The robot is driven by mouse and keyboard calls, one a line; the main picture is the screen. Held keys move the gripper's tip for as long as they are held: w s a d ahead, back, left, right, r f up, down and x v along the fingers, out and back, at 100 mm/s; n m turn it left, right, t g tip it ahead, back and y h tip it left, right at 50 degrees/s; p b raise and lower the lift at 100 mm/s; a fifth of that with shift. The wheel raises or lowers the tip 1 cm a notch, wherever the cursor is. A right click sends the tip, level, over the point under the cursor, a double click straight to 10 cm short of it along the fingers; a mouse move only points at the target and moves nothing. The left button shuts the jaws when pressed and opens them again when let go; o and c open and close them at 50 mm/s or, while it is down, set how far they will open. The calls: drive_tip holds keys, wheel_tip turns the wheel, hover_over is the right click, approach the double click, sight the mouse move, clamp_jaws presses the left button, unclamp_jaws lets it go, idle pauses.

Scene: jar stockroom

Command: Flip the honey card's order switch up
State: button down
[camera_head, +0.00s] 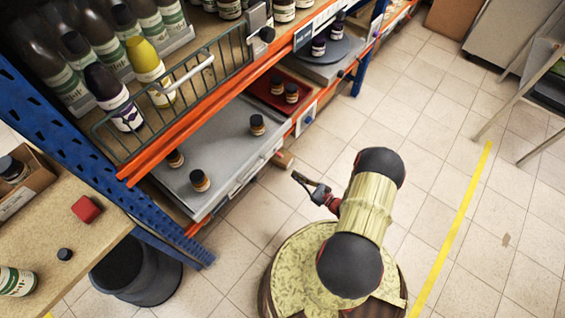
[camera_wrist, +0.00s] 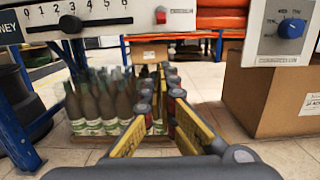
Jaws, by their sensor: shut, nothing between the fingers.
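In the wrist view a pale panel (camera_wrist: 100,12) crosses the top left, with a numbered scale and a dark slider knob (camera_wrist: 70,24). The letters "NEY" show at its cut-off left end. A small red switch (camera_wrist: 160,15) sits near its right end; whether it is up or down I cannot tell. My gripper (camera_wrist: 161,82) is shut and empty, below the switch in this picture and apart from it. In the head view my gripper (camera_head: 299,180) is over the floor, just right of the lower shelf's front edge. The card's lettering is too small to read there.
A second panel with a blue knob (camera_wrist: 291,28) is at the right, above a cardboard box (camera_wrist: 275,100). Bottles (camera_wrist: 95,110) stand low behind my fingers. The grey tray (camera_head: 225,150) and red tray (camera_head: 265,95) hold small jars. The tiled floor right of the shelf is open.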

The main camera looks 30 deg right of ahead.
sight(279, 154)
drive_tip(key=f+b+x, duration=0.1)
drive_tip(key=b+x, duration=0.2)
drive_tip(key=x, duration=0.7)
drive_tip(key=shift+s+d+r, duration=0.1)
drive_tip(key=shift+s+r, duration=0.15)
drive_tip(key=shift+r, duration=0.5)
drive_tip(key=shift+s+d+r, duration=0.1)
drive_tip(key=shift+s+r, duration=0.2)
drive_tip(key=shift+r, duration=0.5)
drive_tip(key=shift+s+d+r, duration=0.1)
drive_tip(key=shift+s+r, duration=0.15)
drive_tip(key=shift+r, duration=0.5)
drive_tip(key=shift+r, duration=0.1)
drive_tip(key=shift+s+r+g+p, duration=0.1)
drive_tip(key=shift+r+g+p, duration=0.05)
drive_tip(key=shift+g+p, duration=0.6)
